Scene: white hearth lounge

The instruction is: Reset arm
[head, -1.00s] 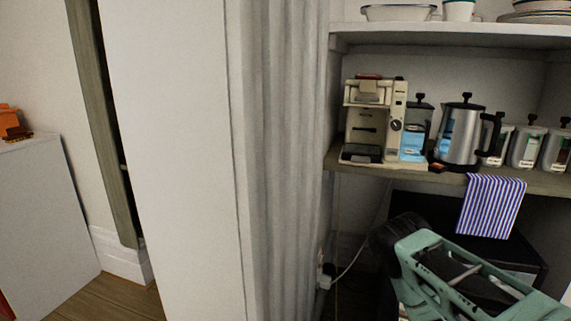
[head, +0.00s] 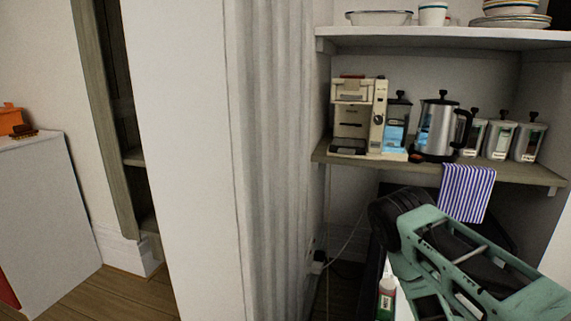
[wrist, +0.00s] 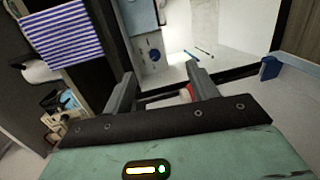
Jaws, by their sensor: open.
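My arm shows at the lower right of the head view, a green frame with dark parts, in front of the shelving. Its fingertips are not clear there. In the wrist view my gripper (wrist: 160,88) has its two grey fingers apart, with nothing held between them. Beyond the fingers are a dark-framed white surface and a pale box-like thing with a blue top. A small red and white thing shows near the right finger, partly hidden.
A coffee machine (head: 352,117), a steel kettle (head: 437,128) and several canisters stand on the wooden shelf (head: 540,175). A striped towel (head: 467,193) hangs over its edge. Dishes sit on the upper shelf. A bottle (head: 386,300) stands beside my arm. A grey curtain (head: 275,150) is to the left.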

